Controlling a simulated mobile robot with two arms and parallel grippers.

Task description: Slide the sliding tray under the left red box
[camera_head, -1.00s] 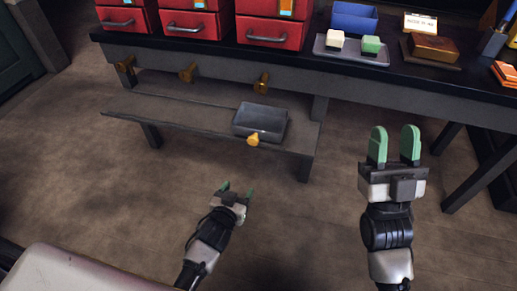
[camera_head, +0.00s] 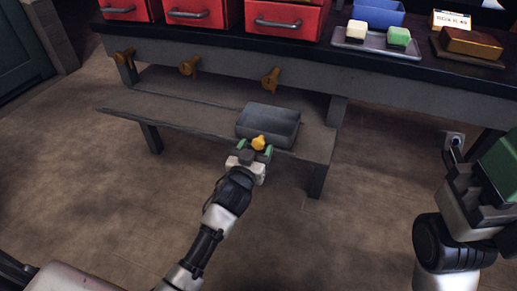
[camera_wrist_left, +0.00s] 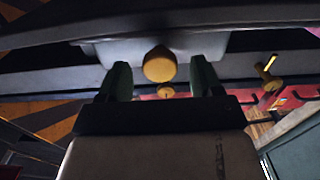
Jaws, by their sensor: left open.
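The sliding tray (camera_head: 270,122) is a grey open box with a yellow knob (camera_head: 259,143) on its front. It sits on the low shelf, below the right red box (camera_head: 283,18). The left red box (camera_head: 125,8) stands on the bench at the upper left, partly cut off. My left gripper (camera_head: 254,150) is open at the knob, with a green finger on either side. In the left wrist view the knob (camera_wrist_left: 158,66) shows between the two fingertips (camera_wrist_left: 160,78), with gaps at both sides. My right gripper (camera_head: 490,165) is at the right edge, partly cut off.
The low shelf (camera_head: 175,105) is bare left of the tray. Several brass knobs (camera_head: 190,66) stick out from the bench front above it. A middle red box (camera_head: 200,12) stands between the other two. A grey plate (camera_head: 362,43) holds two small blocks.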

